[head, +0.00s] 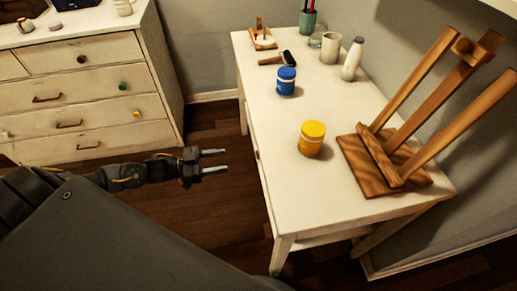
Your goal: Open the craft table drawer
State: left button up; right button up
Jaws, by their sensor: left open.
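The white craft table (285,129) stands at the centre right. Its side toward me is seen at a steep angle. A small knob (257,154) shows on that side, so the drawer front (254,137) seems to be there, and no gap is visible at it. My left gripper (226,161) is open and empty, left of the table and apart from it, its fingers pointing right toward the knob. My right gripper is not in view.
On the table stand a yellow jar (312,139), a blue jar (286,81), a wooden easel (385,172), a brush (278,58), a white bottle (353,59) and cups. A white dresser (88,92) stands at the left. Wooden floor (218,120) lies open between.

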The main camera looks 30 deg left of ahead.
pick_arm(q)
jog(key=x, duration=1)
jog(key=shift+w+d, duration=0.15)
jog(key=shift+d, duration=0.15)
grip_shut()
